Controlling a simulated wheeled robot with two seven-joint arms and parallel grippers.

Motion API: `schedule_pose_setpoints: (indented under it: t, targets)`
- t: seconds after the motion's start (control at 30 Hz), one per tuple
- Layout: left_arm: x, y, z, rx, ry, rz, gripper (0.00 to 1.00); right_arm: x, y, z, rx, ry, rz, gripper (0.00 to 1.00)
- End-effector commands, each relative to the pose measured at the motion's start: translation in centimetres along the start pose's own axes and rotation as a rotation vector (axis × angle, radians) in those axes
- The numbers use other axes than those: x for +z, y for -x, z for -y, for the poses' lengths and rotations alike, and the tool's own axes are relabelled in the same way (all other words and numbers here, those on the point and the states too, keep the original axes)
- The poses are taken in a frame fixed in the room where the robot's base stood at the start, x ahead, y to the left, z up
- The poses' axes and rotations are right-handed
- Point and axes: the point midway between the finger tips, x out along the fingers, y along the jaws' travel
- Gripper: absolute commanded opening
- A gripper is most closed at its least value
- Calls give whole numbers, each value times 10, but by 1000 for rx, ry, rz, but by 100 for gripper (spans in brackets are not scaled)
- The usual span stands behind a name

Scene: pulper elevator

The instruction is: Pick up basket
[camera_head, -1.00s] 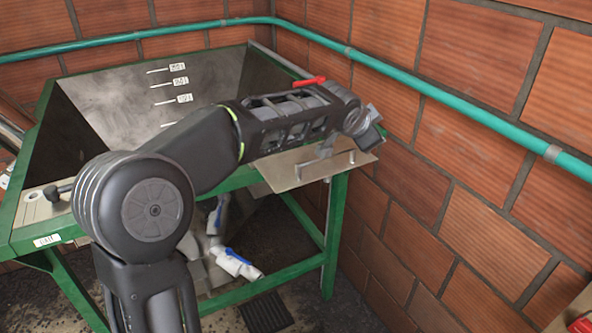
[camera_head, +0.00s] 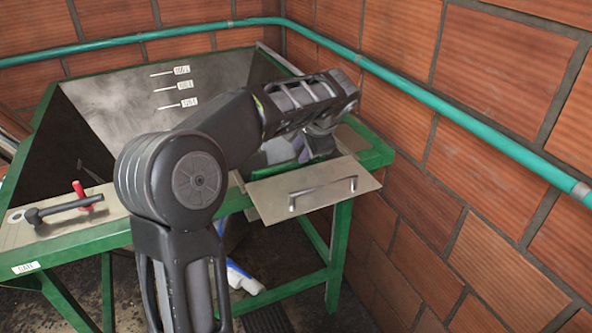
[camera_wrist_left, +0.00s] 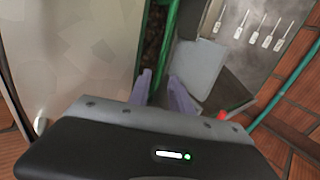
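I cannot make out a clear basket in either view. A flat metal plate with a bar handle (camera_head: 316,190) juts from the front right of the green-framed tank (camera_head: 298,276). My left gripper (camera_head: 318,146) is at the tank's right end, just behind the plate, partly hidden by my arm. In the left wrist view its two pale fingers (camera_wrist_left: 160,90) are apart with nothing seen between them. A grey flat-faced piece (camera_wrist_left: 195,68) lies beyond the fingers, beside a green bar (camera_wrist_left: 156,50). I cannot tell what it is. My right gripper is not in view.
Brick walls (camera_head: 480,170) and a teal pipe (camera_head: 450,118) close in behind and to the right. A black lever (camera_head: 65,207) and a red handle (camera_head: 80,190) sit at the tank's left front. A white pipe fitting with blue (camera_head: 243,279) is underneath.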

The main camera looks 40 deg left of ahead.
Motion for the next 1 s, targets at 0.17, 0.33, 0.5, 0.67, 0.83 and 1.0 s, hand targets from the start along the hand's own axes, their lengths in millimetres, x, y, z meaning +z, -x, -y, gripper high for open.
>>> schedule_pose_setpoints:
  t: [0.17,0.33,0.5,0.67,0.83,1.0]
  targets:
    - [2,-4,-1,4,-17,14,25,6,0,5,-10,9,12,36]
    - [2,-3,-1,4,-16,12,25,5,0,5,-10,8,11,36]
    - [2,-15,0,5,-15,15,25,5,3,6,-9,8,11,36]
    - [2,-28,-1,5,-15,12,25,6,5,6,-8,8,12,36]
    - [2,-29,-1,4,-15,11,25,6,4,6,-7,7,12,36]
    - [2,-32,-1,4,-15,12,25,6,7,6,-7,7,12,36]
